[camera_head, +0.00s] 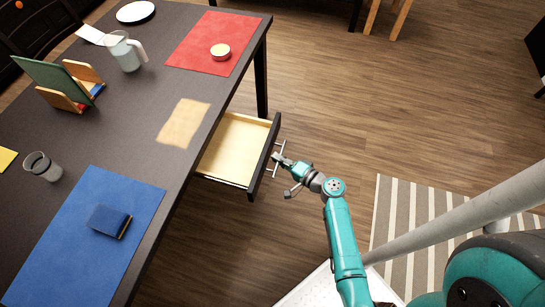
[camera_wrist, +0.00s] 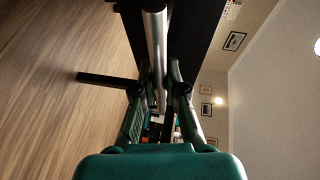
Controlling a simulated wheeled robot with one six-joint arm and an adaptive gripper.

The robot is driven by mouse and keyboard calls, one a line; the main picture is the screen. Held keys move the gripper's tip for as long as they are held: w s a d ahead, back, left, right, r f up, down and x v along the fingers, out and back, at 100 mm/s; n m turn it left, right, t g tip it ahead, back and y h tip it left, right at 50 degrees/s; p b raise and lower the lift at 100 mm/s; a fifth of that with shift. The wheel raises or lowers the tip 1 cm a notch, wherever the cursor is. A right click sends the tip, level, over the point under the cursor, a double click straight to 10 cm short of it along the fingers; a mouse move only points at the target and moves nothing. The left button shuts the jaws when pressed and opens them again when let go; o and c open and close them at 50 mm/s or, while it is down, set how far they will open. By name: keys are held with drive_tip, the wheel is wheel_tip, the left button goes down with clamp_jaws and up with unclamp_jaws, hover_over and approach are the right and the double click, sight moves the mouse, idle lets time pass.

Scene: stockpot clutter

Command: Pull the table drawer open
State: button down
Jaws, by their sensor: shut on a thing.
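The table drawer (camera_head: 232,146) is pulled out from the side of the dark table (camera_head: 187,32), and its pale wooden inside looks empty. Its dark front (camera_head: 264,158) carries a bar handle (camera_head: 279,149). My gripper (camera_head: 284,160) is at the handle and shut on it. In the wrist view the metal handle bar (camera_wrist: 155,45) runs between the two fingers of my gripper (camera_wrist: 160,88). The fingertips' exact contact is partly hidden by the bar.
A striped rug (camera_head: 400,215) lies at right. Floor beyond the drawer is clear.

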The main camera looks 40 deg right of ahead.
idle(0.3)
drive_tip(key=c, duration=1.2)
unclamp_jaws()
drive_tip(key=shift+d, duration=0.1)
drive_tip(key=shift+s, duration=0.15)
drive_tip(key=v, duration=1.1)
drive_tip(key=shift+s, duration=0.35)
drive_tip(key=shift+d+r, duration=0.1)
drive_tip(key=shift+r, duration=0.05)
